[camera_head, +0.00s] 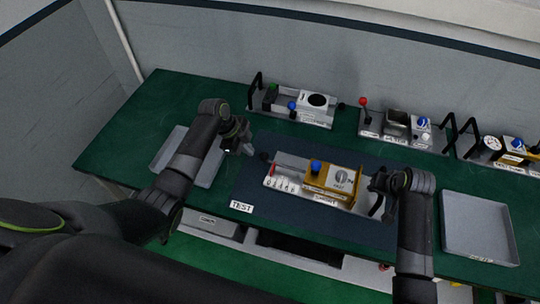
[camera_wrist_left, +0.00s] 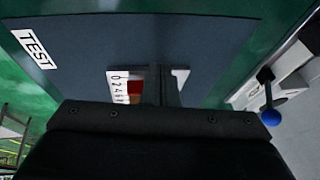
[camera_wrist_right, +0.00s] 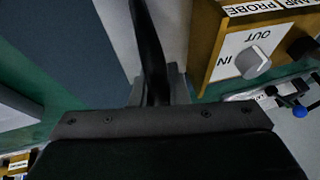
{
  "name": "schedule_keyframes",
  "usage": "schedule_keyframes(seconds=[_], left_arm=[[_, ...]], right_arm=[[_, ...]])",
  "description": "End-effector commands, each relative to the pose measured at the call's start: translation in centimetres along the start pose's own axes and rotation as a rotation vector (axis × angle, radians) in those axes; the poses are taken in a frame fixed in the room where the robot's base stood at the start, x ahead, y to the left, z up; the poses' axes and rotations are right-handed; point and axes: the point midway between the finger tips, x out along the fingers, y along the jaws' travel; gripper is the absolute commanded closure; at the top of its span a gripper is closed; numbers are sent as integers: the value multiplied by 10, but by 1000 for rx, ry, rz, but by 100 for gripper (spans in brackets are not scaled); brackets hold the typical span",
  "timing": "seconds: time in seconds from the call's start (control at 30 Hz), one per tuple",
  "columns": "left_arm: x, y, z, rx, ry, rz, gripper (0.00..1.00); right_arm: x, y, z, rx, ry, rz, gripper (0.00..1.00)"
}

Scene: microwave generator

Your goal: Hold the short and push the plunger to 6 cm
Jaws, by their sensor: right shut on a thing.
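The short (camera_head: 330,180) is a grey-railed unit with an ochre block, a blue knob and a grey dial. Its white scale (camera_head: 280,184) and red marker (camera_head: 272,169) are at the left end. The black plunger knob (camera_head: 264,156) sticks out at that end. My left gripper (camera_head: 247,149) is just left of the knob, apparently apart from it. Its fingers look shut in the left wrist view (camera_wrist_left: 162,84), with the scale (camera_wrist_left: 118,86) beyond; the knob is hidden there. My right gripper (camera_head: 382,182) is shut on the short's black handle (camera_wrist_right: 150,40) at the right end.
The dark mat with a TEST label (camera_head: 241,207) lies under the short. A grey tray (camera_head: 166,150) is at left, an empty grey tray (camera_head: 478,225) at right. Several other handled units, such as one with a red knob (camera_head: 363,101), stand along the back. The left back of the green table is clear.

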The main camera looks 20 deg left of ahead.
Motion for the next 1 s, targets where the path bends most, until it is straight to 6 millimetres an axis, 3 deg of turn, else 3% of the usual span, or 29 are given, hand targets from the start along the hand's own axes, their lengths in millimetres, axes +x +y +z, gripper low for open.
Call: schedule_keyframes(seconds=[0.3, 1.0], left_arm=[[25, 1, 2, -1, 1, 0, 100], [27, 1, 2, -1, 0, -1, 100]], right_arm=[[3, 2, 6, 3, -14, 2, 100], [3, 2, 5, 3, -14, 2, 100]])
